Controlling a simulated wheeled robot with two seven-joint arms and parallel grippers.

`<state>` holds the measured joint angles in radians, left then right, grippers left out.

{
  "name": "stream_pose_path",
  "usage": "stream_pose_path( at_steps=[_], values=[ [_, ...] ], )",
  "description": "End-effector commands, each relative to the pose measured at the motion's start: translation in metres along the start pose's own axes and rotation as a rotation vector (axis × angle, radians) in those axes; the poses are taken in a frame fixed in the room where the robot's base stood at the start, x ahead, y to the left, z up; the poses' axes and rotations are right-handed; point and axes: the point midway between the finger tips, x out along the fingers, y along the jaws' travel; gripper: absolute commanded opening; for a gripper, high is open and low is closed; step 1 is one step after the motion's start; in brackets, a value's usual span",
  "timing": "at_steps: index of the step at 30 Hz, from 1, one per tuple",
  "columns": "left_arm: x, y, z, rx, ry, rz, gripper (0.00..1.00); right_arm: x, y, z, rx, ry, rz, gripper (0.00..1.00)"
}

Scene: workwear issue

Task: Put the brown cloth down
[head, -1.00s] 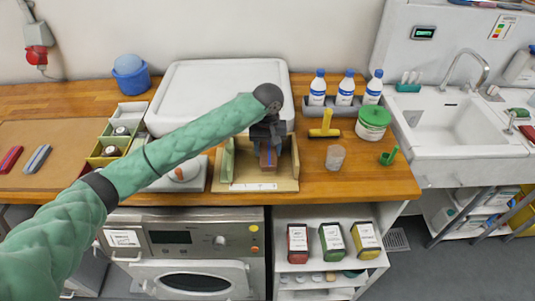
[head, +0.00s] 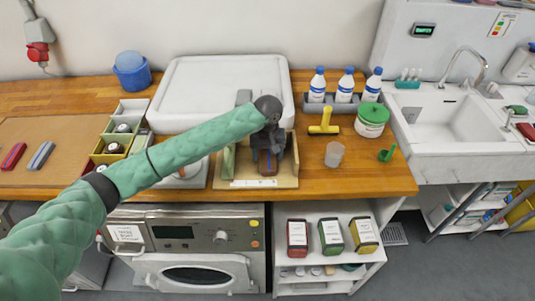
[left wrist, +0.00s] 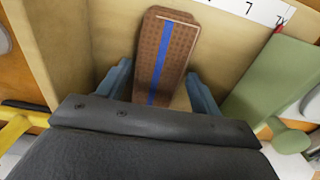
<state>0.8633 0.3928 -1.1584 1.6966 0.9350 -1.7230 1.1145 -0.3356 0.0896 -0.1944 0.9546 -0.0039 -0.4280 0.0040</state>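The brown cloth (head: 268,168) is a small folded block with a blue stripe. It rests in the shallow wooden tray (head: 232,184) with raised sides on the counter. In the left wrist view the cloth (left wrist: 162,55) lies between the fingers of my left gripper (left wrist: 160,90). The fingers stand apart, with a visible gap beside the cloth on the right. In the head view my left gripper (head: 268,150) points down into the tray and hides part of the cloth. My right gripper is not in view.
A yellow scraper (head: 324,122), a clear cup (head: 334,154) and a green-lidded tub (head: 371,118) stand to the right. Small coloured bins (head: 112,140) are at the left. The brown mat (head: 55,145) has bare space.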

Motion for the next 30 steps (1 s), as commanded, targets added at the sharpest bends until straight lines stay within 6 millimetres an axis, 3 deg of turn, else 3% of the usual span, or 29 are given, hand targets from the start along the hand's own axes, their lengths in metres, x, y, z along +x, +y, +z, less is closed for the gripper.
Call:
stream_pose_path(
  at_steps=[14, 18, 30],
  values=[
    [-0.007, 0.000, 0.000, 0.001, 0.001, 0.000, 0.74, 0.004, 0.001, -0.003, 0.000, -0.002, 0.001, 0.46],
    [-0.027, 0.001, -0.001, 0.001, 0.003, 0.002, 0.74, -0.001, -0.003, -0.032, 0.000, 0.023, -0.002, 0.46],
    [-0.093, 0.001, 0.000, 0.001, 0.001, 0.001, 0.74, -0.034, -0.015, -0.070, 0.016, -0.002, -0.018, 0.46]
  ],
)
